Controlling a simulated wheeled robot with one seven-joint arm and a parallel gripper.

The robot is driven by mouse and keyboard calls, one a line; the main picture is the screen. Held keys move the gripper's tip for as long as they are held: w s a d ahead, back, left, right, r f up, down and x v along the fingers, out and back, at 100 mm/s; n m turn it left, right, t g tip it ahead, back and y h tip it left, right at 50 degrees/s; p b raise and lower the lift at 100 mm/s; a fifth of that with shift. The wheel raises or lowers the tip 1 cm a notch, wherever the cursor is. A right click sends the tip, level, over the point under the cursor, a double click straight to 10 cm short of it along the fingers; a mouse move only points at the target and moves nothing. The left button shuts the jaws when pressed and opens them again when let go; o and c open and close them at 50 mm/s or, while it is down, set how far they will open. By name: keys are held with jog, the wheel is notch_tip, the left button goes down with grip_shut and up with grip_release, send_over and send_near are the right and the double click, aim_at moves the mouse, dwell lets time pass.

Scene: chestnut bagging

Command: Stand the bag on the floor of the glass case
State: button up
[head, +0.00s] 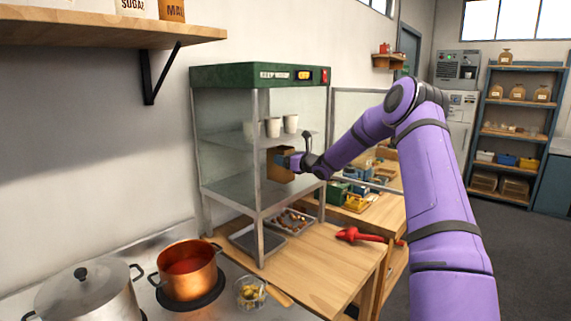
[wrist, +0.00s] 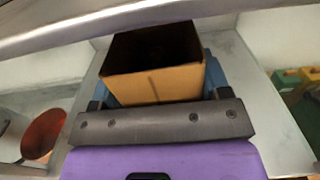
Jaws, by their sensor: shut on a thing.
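The bag (head: 279,165) is a brown, open-topped paper bag, upright in the head view, inside or at the open side of the glass case (head: 259,140). My gripper (head: 284,163) is shut on it from the right. In the wrist view the bag (wrist: 156,82) stands between the blue fingers of my gripper (wrist: 157,90), its dark open mouth showing. The case has a green top, a glass shelf with white cups, and a lower floor (head: 245,196). The bag is above that floor; whether its base touches cannot be told.
Under the case are metal trays (head: 292,221), one with brown pieces. A copper pot (head: 187,270) and a lidded pot (head: 88,293) stand at the front left. A case frame bar (wrist: 110,20) crosses the wrist view's top.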

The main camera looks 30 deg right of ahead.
jog(key=shift+f, duration=0.9)
jog(key=o, duration=1.5)
jog(key=shift+f, duration=0.1)
jog(key=shift+c, duration=0.2)
